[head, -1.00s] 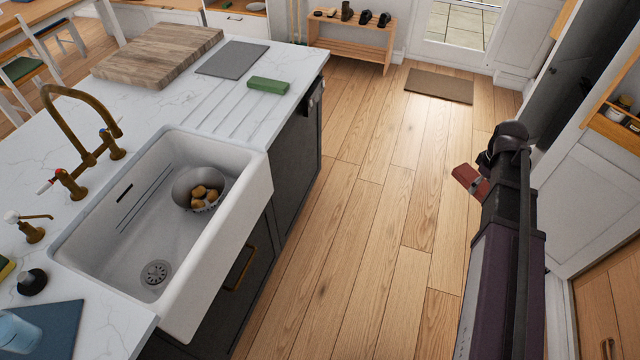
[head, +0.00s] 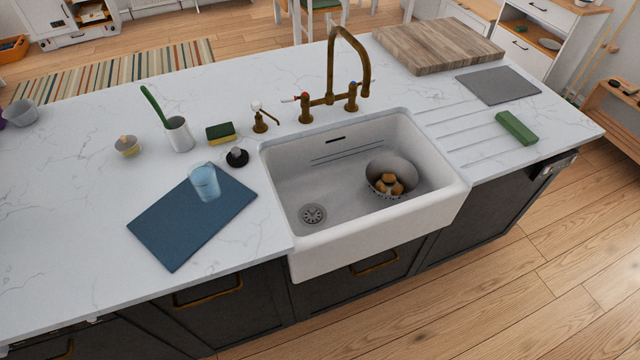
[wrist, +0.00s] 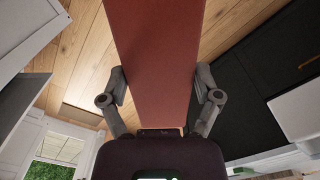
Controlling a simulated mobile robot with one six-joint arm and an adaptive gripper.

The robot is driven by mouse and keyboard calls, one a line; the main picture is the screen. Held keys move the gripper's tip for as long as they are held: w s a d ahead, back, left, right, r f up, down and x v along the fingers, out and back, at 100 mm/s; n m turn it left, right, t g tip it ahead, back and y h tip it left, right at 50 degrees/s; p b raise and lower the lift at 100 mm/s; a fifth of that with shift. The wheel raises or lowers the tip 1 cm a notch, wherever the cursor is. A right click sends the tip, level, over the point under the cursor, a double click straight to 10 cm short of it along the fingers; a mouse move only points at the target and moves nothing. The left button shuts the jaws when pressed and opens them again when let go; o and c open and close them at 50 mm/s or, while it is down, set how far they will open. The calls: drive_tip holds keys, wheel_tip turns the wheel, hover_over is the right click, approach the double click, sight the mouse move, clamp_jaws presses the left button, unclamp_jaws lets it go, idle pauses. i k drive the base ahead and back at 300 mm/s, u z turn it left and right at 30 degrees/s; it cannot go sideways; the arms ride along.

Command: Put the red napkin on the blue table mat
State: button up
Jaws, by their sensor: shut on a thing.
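The red napkin (wrist: 152,62) is a flat red strip in the wrist view, held between the two fingers of my gripper (wrist: 160,88). My gripper is shut on it, and the napkin runs out past the top of that view. The blue table mat (head: 172,233) lies on the white counter left of the sink in the head view. A light blue glass (head: 205,183) stands on the mat's upper part. My gripper and the napkin are out of the head view, so their distance from the mat cannot be told.
The sink (head: 330,235) holds a bowl (head: 392,170) of brown items. A brush holder (head: 179,135), a sponge (head: 220,133) and a black stopper (head: 237,157) stand behind the mat. The counter left of the mat is clear. A tall brass tap (head: 332,85) rises behind the sink.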

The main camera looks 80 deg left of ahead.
sight(172, 226)
drive_tip(key=z, duration=0.05)
drive_tip(key=k, duration=2.85)
drive_tip(key=u, duration=1.25)
